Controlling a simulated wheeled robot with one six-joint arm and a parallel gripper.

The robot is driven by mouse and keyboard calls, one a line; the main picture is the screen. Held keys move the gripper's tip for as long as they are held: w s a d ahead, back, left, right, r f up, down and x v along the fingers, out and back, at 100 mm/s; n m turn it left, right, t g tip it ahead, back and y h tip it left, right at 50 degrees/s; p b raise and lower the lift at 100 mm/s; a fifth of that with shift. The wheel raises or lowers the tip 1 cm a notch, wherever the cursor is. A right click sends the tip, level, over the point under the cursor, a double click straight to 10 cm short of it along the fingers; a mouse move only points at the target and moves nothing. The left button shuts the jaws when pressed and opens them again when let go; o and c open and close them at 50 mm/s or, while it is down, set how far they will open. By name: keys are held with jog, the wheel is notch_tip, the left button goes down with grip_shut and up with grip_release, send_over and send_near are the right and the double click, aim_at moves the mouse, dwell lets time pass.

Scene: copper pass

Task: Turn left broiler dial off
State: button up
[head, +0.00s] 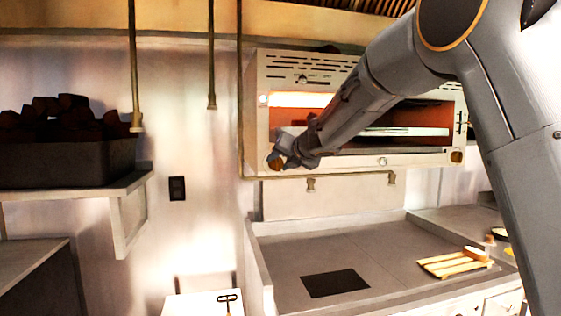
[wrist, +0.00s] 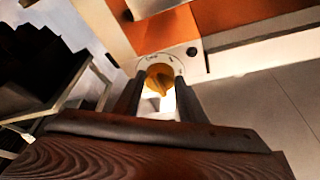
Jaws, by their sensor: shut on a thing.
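The broiler (head: 345,160) is a pale metal box on the wall with a glowing orange inside. Its left dial (wrist: 158,76) is brass-coloured, set on a round white plate with markings too small to read. My gripper (head: 281,163) is at the lower left corner of the broiler front. In the wrist view, the two fingers (wrist: 157,92) stand on either side of the dial, shut on it. In the head view, the gripper hides most of this dial. A second brass dial (head: 456,157) is at the lower right corner.
A counter (head: 385,265) with a dark inset plate (head: 336,283) lies below the broiler. A slatted wooden board (head: 455,265) sits on its right part. A black bin (head: 66,165) of dark lumps stands on a shelf at left. Rods (head: 211,60) hang nearby.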

jog(key=shift+f, duration=0.1)
jog(key=o, duration=1.1)
jog(key=shift+c, duration=0.2)
jog(key=v, duration=0.7)
jog(key=shift+s+d+b, duration=0.2)
jog(key=shift+s+b, duration=0.1)
jog(key=shift+b, duration=0.05)
